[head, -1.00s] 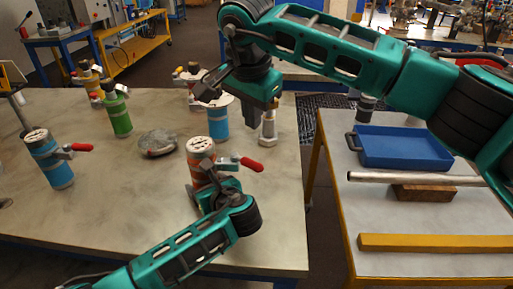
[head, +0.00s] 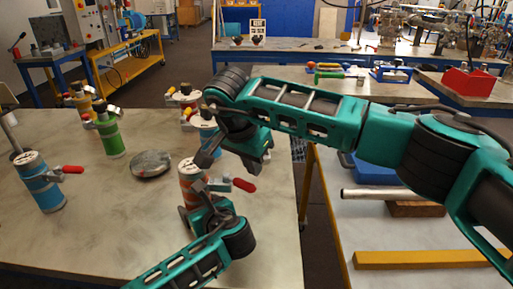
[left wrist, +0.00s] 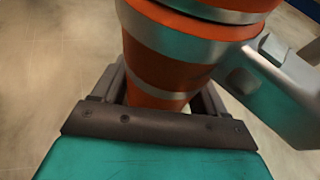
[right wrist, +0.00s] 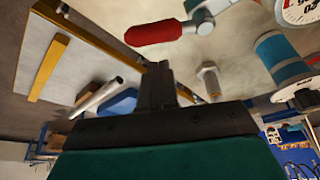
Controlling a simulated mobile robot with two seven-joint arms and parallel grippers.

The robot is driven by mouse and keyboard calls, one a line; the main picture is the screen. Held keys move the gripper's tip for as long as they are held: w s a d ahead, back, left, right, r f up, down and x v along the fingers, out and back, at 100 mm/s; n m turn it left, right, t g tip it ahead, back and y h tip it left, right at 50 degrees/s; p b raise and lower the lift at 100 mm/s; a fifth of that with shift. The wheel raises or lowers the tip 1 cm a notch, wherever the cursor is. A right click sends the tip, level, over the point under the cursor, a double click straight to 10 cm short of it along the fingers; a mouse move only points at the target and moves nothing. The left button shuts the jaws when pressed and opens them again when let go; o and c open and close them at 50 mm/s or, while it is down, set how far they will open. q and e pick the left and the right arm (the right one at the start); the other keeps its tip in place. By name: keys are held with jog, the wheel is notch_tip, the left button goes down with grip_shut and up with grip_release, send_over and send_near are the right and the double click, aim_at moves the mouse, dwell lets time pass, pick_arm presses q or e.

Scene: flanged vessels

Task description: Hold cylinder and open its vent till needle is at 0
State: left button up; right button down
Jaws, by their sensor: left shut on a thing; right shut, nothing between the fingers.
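An orange cylinder (head: 189,172) with silver bands stands near the table's right edge. My left gripper (head: 196,214) is shut around its lower body; the left wrist view shows the orange wall (left wrist: 160,62) between the fingers. A grey valve body (left wrist: 268,85) sticks out beside it. The vent's red handle (head: 244,185) points right; it also shows in the right wrist view (right wrist: 153,32). My right gripper (right wrist: 158,82) is shut and empty, above and beside the cylinder, apart from the handle. A white gauge dial (right wrist: 300,8) is cut off at the corner; its needle is not readable.
A blue cylinder (head: 207,135) stands just behind, partly hidden by my right arm. Another blue cylinder (head: 40,185), a green one (head: 110,137) and a grey disc (head: 151,163) are to the left. A side table with a yellow bar (head: 430,258) is right.

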aim_at(245, 182)
jog(key=shift+s+a+f, duration=0.2)
jog(key=shift+s+a, duration=0.2)
jog(key=shift+s, duration=0.3)
jog(key=shift+s+a, duration=0.2)
jog(key=shift+s, duration=0.25)
jog(key=shift+s+a, duration=0.4)
jog(key=shift+s, duration=0.2)
jog(key=shift+s+a, duration=0.6)
jog(key=shift+a, duration=0.15)
jog(key=shift+s+a, duration=0.15)
jog(key=shift+a, duration=0.2)
pick_arm(q)
jog(key=shift+d, duration=0.15)
pick_arm(e)
jog(key=shift+s+a, duration=0.2)
jog(key=shift+a, duration=0.15)
jog(key=shift+w, duration=0.1)
